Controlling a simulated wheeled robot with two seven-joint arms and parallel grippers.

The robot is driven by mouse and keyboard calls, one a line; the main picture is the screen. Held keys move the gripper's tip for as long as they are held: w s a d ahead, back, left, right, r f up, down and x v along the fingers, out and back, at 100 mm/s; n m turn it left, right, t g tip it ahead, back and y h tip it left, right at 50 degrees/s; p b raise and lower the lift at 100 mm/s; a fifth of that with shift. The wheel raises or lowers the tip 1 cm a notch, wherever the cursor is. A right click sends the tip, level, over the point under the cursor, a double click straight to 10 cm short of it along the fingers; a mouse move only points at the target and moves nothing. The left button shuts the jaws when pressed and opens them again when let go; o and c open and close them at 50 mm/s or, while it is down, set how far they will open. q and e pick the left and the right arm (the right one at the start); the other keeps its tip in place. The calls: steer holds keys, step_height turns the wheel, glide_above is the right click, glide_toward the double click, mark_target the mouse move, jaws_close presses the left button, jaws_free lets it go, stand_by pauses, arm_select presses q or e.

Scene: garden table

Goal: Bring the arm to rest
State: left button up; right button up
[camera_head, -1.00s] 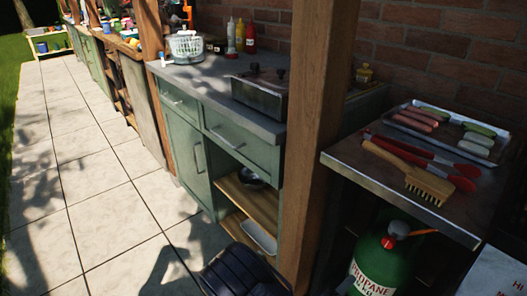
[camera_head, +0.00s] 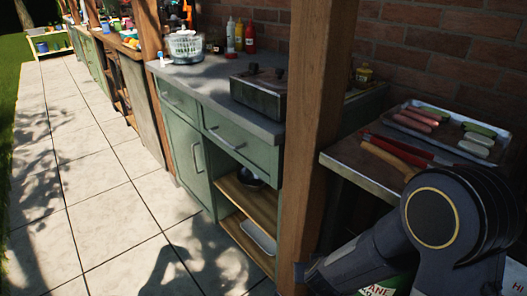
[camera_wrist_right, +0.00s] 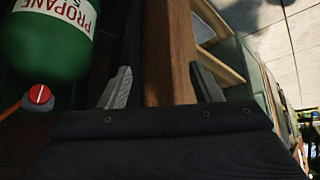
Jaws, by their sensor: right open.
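My right arm (camera_head: 450,225) rises large at the lower right of the head view, in front of the side table. Its gripper is not clearly visible there. In the right wrist view my right gripper (camera_wrist_right: 161,86) is open, its two grey fingers apart with nothing held between them. A wooden post (camera_wrist_right: 165,50) shows behind the gap; I cannot tell how far off it is. My left gripper is in neither view.
The post (camera_head: 318,130) stands between the green cabinet (camera_head: 240,150) and the side table (camera_head: 350,165), which holds a food tray (camera_head: 492,160) and red tongs (camera_head: 400,148). A propane tank (camera_wrist_right: 50,45) is beside the post. Paving (camera_head: 100,190) is clear at left.

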steer(key=s+r+y, duration=0.3)
steer(key=r, duration=0.4)
steer(key=s+r+y, duration=0.3)
steer(key=r, duration=0.4)
steer(key=s+d+r+m+g+h, duration=0.1)
steer(key=s+d+r, duration=0.1)
steer(key=s+d, duration=0.35)
steer(key=s+d+r, duration=0.1)
steer(key=s+d, duration=0.1)
steer(key=s, duration=0.7)
step_height(320, 180, up, 23)
steer(key=p, duration=2.3)
steer(key=shift+s+g+h, duration=0.3)
steer(key=shift+s, duration=0.05)
